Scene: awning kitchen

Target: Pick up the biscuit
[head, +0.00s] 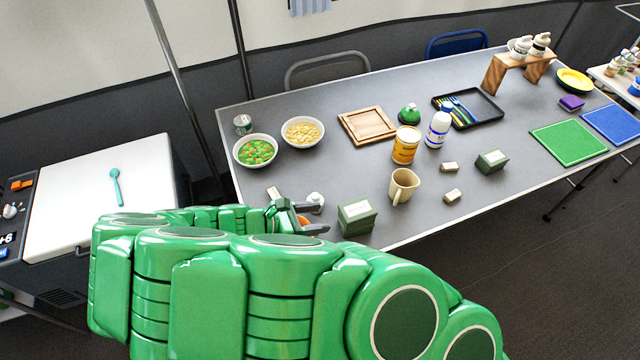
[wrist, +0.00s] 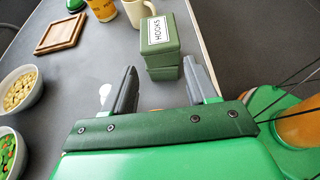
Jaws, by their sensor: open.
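My gripper (head: 318,217) is open above the near-left part of the table, and its two dark fingers also show in the wrist view (wrist: 160,66). A small orange-brown thing (head: 305,221) shows between the fingers in the head view, mostly hidden by my gripper; it may be the biscuit, but I cannot tell for sure. In the wrist view only a sliver of brown (wrist: 155,109) shows at the gripper's front edge. Nothing is seen clasped. The green box marked HOOKS (wrist: 160,34) is beyond the fingertips; in the head view the green box (head: 357,217) is just right of them.
A small white thing (head: 316,199) stands close behind the fingers. A beige mug (head: 403,186), yellow can (head: 405,146) and white bottle (head: 438,130) stand farther right. Two bowls (head: 255,150) (head: 303,131) and a wooden tray (head: 346,123) are behind. The table's near edge is close.

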